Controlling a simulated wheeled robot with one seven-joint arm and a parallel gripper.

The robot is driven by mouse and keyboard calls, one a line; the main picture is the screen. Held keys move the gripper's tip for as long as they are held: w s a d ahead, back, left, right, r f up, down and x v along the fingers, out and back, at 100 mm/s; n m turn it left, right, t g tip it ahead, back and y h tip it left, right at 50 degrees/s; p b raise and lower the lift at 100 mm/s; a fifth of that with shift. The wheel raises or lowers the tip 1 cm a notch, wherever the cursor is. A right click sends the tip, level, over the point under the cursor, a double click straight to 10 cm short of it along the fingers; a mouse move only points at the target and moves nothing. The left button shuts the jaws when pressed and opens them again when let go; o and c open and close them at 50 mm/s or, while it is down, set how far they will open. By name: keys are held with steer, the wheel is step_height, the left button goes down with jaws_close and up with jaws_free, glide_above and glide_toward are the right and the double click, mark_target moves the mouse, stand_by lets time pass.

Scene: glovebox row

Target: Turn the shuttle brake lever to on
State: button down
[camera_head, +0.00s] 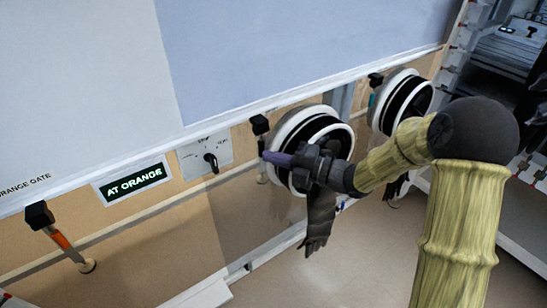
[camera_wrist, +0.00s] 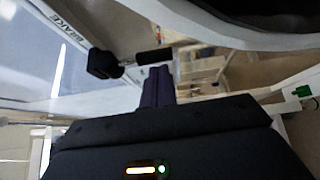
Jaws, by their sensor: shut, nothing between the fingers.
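The brake lever has a black square hub (camera_head: 260,124) on the front panel, left of the nearer glove port, and its arm hangs downward in the head view. In the wrist view, the hub (camera_wrist: 103,64) is beside a BRAKE label (camera_wrist: 67,28), and a dark grip (camera_wrist: 155,57) extends to the right. My gripper (camera_head: 268,156) is shut and empty, its purple fingers pointing left beside the lever arm. In the wrist view, the fingertips (camera_wrist: 158,70) are just below the grip; I cannot tell whether they touch it.
A round glove port (camera_head: 297,118) with a hanging dark glove (camera_head: 319,220) is close to my gripper. Left are a selector knob (camera_head: 210,159), a lit AT ORANGE display (camera_head: 134,184) and an orange-gripped lever (camera_head: 60,240). A second port (camera_head: 390,92) is farther right. Floor (camera_head: 330,270) is clear below.

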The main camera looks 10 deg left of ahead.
steer(key=s+d, duration=0.4)
steer(key=d, duration=0.8)
steer(key=shift+p, duration=0.4)
